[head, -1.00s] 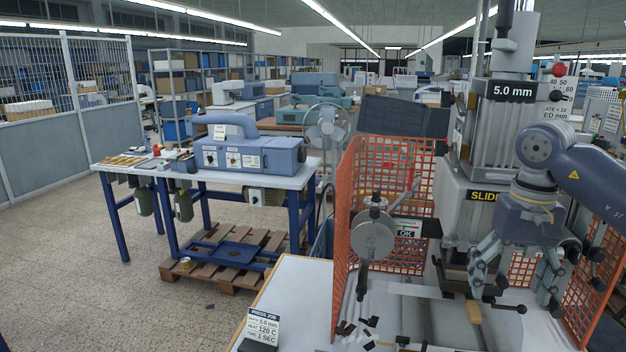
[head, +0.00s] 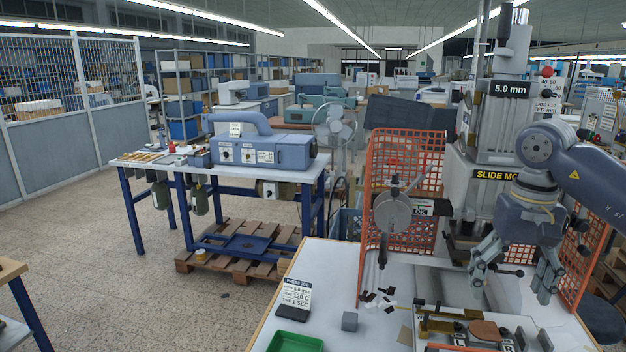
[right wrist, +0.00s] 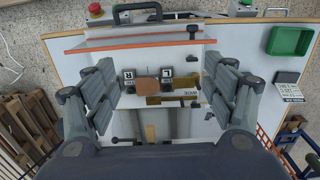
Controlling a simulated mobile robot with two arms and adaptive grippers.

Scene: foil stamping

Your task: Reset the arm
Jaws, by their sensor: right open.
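My right arm comes in from the right in the head view. Its gripper (head: 516,282) hangs downward over the press bed, in front of the press (head: 500,120). Its fingers are spread apart with nothing between them. In the right wrist view the gripper (right wrist: 162,92) is open and empty. Beyond the fingers, a tan piece (right wrist: 147,85) and a brass-coloured piece (right wrist: 173,86) lie by two letter-marked blocks. In the head view, the brown piece (head: 486,330) lies on the bed fixture below the gripper. My left gripper is not in view.
Orange mesh guards (head: 400,160) flank the press. A handwheel (head: 392,212) stands left of the gripper. Open floor lies to the left.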

